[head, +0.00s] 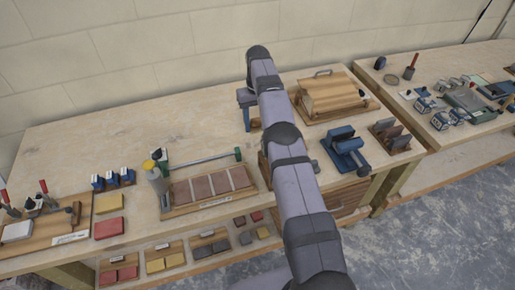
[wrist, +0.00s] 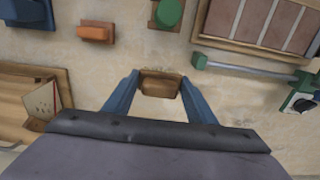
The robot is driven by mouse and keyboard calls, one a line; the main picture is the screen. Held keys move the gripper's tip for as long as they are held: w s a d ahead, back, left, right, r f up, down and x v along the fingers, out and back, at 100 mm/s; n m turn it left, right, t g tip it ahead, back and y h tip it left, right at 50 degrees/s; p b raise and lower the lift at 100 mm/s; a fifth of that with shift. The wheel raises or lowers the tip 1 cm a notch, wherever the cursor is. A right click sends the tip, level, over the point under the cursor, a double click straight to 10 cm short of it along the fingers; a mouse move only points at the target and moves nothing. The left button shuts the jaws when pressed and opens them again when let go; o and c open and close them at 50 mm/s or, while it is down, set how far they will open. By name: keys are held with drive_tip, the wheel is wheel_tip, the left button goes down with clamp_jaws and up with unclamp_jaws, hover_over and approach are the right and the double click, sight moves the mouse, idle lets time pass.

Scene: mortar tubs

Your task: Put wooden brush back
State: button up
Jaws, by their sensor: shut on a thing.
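My gripper (wrist: 158,84) reaches down over the bench with its two blue fingers on either side of a small brown wooden block, which appears to be the wooden brush (wrist: 160,85). The fingers are shut on it. Only its top and near side show, so bristles cannot be made out. I cannot tell whether it touches the bench top.
The wooden box (head: 330,97) stands right of my gripper. The tile tray (head: 212,204) and green-ended rod (head: 205,158) lie toward the front left. A blue clamp-like tool (head: 345,149) stands front right. The back left of the bench is clear.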

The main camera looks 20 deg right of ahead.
wheel_tip(320, 180, down, 5)
drive_tip(key=b, duration=0.3)
drive_tip(key=shift+f+p, duration=0.9)
drive_tip(key=shift+f, duration=1.55)
drive_tip(key=shift+f, duration=0.15)
drive_tip(key=o, duration=1)
drive_tip(key=shift+o, duration=0.2)
wheel_tip(320, 180, up, 11)
drive_tip(key=shift+f+p, duration=0.1)
drive_tip(key=shift+p, duration=0.95)
drive_tip(key=shift+r+p, duration=0.75)
